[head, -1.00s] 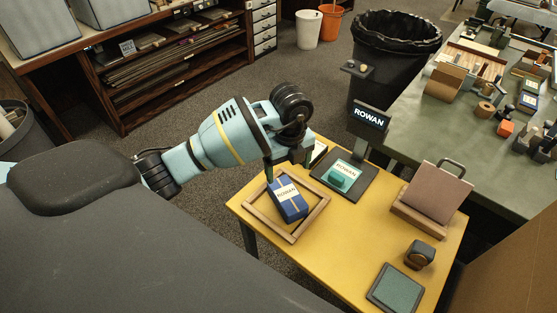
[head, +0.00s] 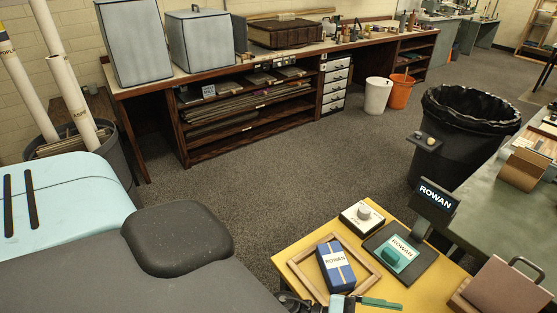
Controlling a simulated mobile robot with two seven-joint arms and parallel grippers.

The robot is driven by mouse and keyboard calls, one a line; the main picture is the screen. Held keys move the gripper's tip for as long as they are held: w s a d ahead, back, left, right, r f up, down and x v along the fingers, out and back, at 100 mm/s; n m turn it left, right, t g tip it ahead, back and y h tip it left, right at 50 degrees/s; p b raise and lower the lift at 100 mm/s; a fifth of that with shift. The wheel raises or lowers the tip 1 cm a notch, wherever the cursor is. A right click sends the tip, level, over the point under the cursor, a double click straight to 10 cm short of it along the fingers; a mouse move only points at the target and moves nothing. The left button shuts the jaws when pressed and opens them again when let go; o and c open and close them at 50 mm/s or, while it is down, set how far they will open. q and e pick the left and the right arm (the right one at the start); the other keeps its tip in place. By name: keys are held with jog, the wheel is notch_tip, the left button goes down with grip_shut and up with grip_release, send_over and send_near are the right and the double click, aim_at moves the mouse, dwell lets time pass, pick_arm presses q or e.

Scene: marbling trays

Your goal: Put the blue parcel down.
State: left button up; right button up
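The blue parcel (head: 345,274), with a pale band and a ROWAN label, lies inside the square wooden frame (head: 364,258) on the yellow table (head: 293,248). No gripper touches the part of it that shows. Teal and black parts, apparently of my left arm or gripper (head: 343,304), show at the bottom edge, just in front of the frame. They are cut off by the picture edge, and I cannot make out how the fingers stand. My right gripper is not in view.
Right of the frame is a dark stand with a ROWAN sign (head: 436,197) and a green block (head: 391,255). A white box with a knob (head: 362,216) stands behind the frame. A brown panel in a holder (head: 505,289) is at right. A black bin (head: 457,150) stands beyond.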

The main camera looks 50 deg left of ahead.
pick_arm(q)
jog(key=s+a+f+n+t+y, duration=0.2)
jog(key=a+f+n+t+y, duration=0.4)
jog(key=n, duration=0.3)
jog(key=s+a+f+n+g+y, duration=0.3)
jog(key=s+a+f+g+y, duration=0.1)
jog(key=s+f, duration=0.3)
jog(key=s+a+f+n+g+y, duration=0.4)
jog(key=s+f, duration=0.4)
jog(key=s, duration=0.4)
jog(key=shift+s+a+y, duration=0.3)
jog(key=shift+y, duration=0.3)
